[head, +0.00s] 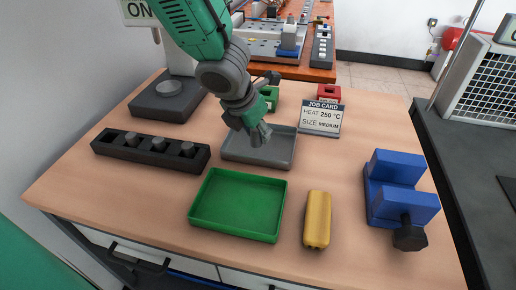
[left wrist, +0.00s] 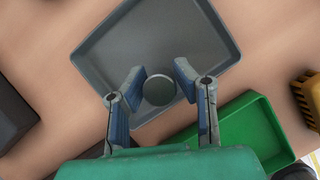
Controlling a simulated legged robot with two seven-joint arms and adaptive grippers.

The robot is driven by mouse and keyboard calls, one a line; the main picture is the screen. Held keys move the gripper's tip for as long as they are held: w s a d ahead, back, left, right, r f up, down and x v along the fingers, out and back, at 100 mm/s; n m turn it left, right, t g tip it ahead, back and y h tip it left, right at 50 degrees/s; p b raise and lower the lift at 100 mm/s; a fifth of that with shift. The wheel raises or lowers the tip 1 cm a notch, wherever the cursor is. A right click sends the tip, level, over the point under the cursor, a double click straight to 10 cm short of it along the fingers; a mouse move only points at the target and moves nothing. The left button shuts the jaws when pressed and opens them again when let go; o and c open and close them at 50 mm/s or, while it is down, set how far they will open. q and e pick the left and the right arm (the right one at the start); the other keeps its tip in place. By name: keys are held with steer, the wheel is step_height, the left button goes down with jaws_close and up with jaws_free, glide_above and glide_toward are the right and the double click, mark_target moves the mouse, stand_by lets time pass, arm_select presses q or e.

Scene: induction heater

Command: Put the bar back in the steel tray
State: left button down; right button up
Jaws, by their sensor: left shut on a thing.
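The steel tray (head: 270,157) is a shallow grey tray in the middle of the table, behind a green tray. My left gripper (head: 262,134) points down over it. In the left wrist view the steel tray (left wrist: 125,40) lies beneath my left gripper (left wrist: 160,82). The gripper is shut on the bar (left wrist: 159,91), whose dark round end shows between the two fingers. In the head view the fingers hide the bar. I cannot tell whether the bar touches the tray floor. My right gripper is not in view.
The green tray (head: 238,203) is empty, in front of the steel tray. A black rack (head: 125,147) with several round pieces stands left. A yellow block (head: 317,218) and a blue vise (head: 392,170) are to the right. A job card (head: 321,117) stands behind.

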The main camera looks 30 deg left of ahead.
mark_target(258, 143)
arm_select(q)
step_height(258, 143, down, 3)
steer(key=shift+s+r+b, duration=0.1)
steer(key=shift+r+b, duration=0.1)
steer(key=shift+b, duration=0.75)
steer(key=shift+d+f, duration=0.15)
steer(key=shift+f, duration=0.1)
steer(key=shift+d+r, duration=0.1)
steer(key=shift+d, duration=0.05)
steer(key=c, duration=1.3)
jaws_free()
steer(key=shift+a, duration=0.2)
